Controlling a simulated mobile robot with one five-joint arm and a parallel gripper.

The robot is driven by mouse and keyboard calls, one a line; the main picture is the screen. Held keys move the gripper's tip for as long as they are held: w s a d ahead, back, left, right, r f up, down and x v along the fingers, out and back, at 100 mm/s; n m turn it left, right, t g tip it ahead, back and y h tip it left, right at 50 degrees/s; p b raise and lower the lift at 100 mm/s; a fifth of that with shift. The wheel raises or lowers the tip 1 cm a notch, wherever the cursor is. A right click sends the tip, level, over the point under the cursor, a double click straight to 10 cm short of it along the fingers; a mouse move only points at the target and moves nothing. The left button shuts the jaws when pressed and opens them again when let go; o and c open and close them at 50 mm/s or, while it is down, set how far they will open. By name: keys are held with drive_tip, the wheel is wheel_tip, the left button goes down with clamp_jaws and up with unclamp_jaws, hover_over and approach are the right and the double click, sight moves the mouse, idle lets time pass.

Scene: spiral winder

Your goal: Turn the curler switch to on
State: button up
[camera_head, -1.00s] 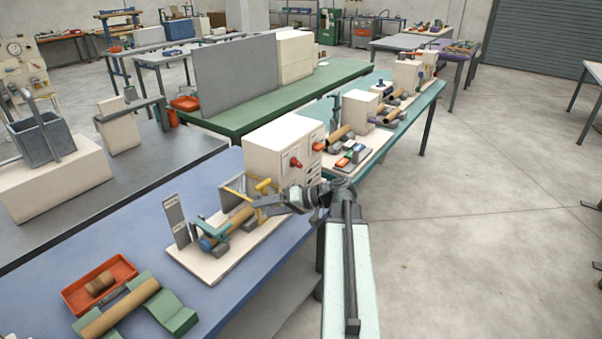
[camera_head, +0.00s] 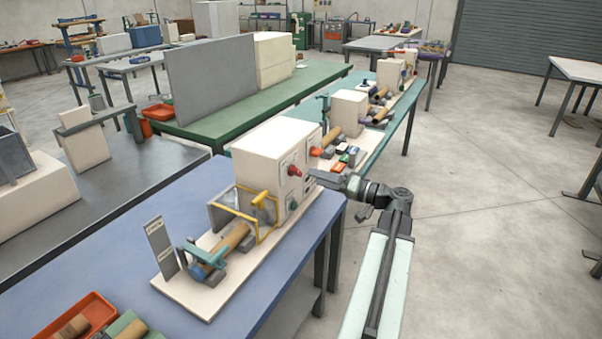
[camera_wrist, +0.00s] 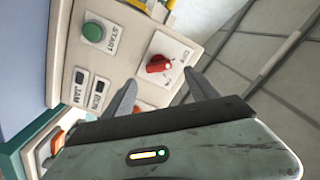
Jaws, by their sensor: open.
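The curler switch looks to be the red rotary knob (camera_wrist: 158,64) on a pale square plate in the wrist view. The plate's lettering is turned and hard to read, so I cannot tell the knob's setting. My gripper (camera_wrist: 165,82) is open, its two fingers pointing at the panel on either side of a line to the knob; the knob shows just past the fingertips, apart from them. In the head view my gripper (camera_head: 313,175) is at the right side of the cream control box (camera_head: 266,150) and hides part of its panel.
A green START button (camera_wrist: 93,32) and JAM and RUN windows lie left of the knob. A yellow guard frame (camera_head: 240,188) and a cardboard tube (camera_head: 232,237) are on the near side of the box. A red knob (camera_head: 293,170) sticks out of the box. Floor is clear to the right.

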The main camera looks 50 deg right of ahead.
sight(301, 172)
drive_tip(key=x, duration=0.7)
drive_tip(key=shift+d, duration=0.15)
drive_tip(key=shift+s, duration=0.1)
drive_tip(key=c, duration=1.4)
